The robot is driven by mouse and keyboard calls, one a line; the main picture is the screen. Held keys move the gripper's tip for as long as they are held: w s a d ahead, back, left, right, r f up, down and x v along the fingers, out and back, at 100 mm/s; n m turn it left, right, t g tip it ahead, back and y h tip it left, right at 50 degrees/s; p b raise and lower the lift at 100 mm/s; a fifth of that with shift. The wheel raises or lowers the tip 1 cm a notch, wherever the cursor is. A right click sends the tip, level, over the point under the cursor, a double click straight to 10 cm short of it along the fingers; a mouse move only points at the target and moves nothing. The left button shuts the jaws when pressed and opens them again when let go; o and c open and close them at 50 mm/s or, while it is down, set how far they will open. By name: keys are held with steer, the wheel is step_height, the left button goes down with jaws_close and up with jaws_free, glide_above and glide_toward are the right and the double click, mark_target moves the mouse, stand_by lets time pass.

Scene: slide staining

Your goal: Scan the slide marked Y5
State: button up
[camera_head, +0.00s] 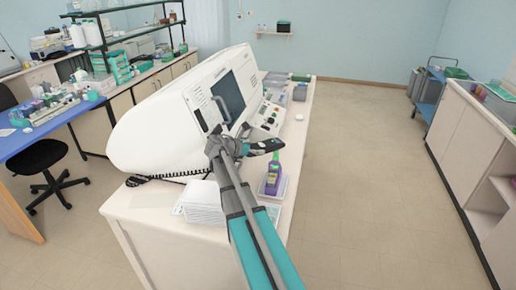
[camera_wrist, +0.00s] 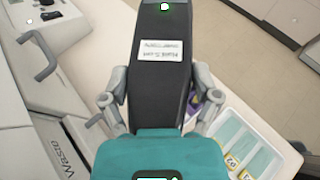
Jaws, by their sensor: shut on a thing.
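My gripper (camera_head: 240,148) is shut on a dark handheld device, apparently a scanner (camera_head: 264,147), and holds it above the bench in front of the white machine. In the wrist view my gripper (camera_wrist: 161,95) has a finger on each side of the scanner (camera_wrist: 161,78). The scanner has a black body with a white label and a teal end at the bottom of the picture. At the lower right of the wrist view, slides with yellow labels (camera_wrist: 242,168) lie in a pale tray (camera_wrist: 262,131). Their marks are too small to read surely, so I cannot tell which is Y5.
The white machine (camera_head: 150,125) with a dark screen fills much of the bench. A purple bottle (camera_head: 272,179) stands in a small tray beside my arm. White stacked items (camera_head: 203,203) lie at the bench's near end. The floor (camera_head: 355,175) to the right is clear.

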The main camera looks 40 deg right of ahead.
steer(key=shift+d+f, duration=0.1)
steer(key=shift+d, duration=0.05)
steer(key=shift+d+f+b, duration=0.1)
steer(key=shift+f+b, duration=0.3)
steer(key=shift+b, duration=0.1)
steer(key=shift+f+b, duration=1.3)
steer(key=shift+r, duration=0.15)
steer(key=shift+r+p, duration=1.45)
steer(key=shift+p, duration=0.15)
steer(key=shift+s+f, duration=0.1)
